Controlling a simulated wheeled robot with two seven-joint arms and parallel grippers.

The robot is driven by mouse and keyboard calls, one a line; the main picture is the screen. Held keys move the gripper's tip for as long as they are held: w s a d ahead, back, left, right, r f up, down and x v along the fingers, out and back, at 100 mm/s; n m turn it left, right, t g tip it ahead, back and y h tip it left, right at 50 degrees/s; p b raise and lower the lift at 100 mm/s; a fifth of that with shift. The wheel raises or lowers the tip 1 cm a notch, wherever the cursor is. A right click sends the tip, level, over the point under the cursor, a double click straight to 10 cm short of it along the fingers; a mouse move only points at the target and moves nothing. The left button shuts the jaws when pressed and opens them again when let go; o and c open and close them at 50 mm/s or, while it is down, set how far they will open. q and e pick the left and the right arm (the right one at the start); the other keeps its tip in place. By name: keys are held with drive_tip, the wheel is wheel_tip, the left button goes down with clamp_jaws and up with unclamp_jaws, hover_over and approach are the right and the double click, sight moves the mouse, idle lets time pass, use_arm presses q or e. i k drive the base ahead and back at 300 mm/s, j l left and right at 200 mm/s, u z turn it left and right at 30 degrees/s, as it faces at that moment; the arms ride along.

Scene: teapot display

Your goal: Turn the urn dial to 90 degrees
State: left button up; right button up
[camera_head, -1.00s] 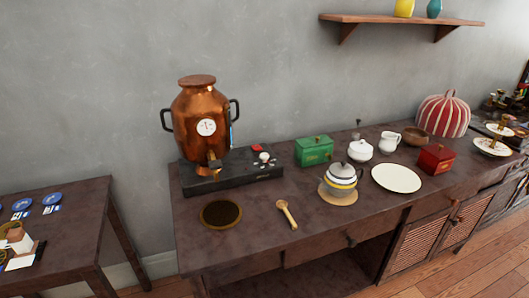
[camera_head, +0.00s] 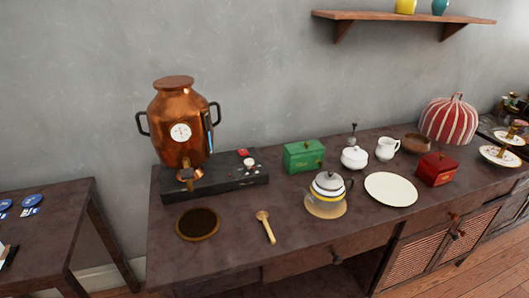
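A copper urn (camera_head: 176,104) with two dark side handles stands at the left of the dark counter. A round white dial face (camera_head: 180,132) with fine marks is on its front; its reading is too small to make out. The urn sits on a black base (camera_head: 222,180), with a tap (camera_head: 187,175) low on its front. On the base's top right are a white round knob (camera_head: 249,163) and a small red piece (camera_head: 242,153). I cannot tell the knob's angle. Neither of my grippers is in view.
On the counter (camera_head: 290,255) stand a green box (camera_head: 303,156), a striped pot (camera_head: 327,188), a white plate (camera_head: 390,189), a red box (camera_head: 437,169) and a striped cosy (camera_head: 449,122).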

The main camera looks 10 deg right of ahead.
sight(249, 162)
drive_tip(key=i+l, duration=0.15)
drive_tip(key=l, duration=0.2)
drive_tip(key=i+l, duration=0.1)
drive_tip(key=l, duration=0.25)
drive_tip(key=i+l, duration=0.15)
drive_tip(key=l, duration=0.2)
drive_tip(key=i+l, duration=0.1)
drive_tip(key=l, duration=0.2)
drive_tip(key=i+l, duration=0.15)
drive_tip(key=l, duration=0.2)
drive_tip(key=z, duration=0.05)
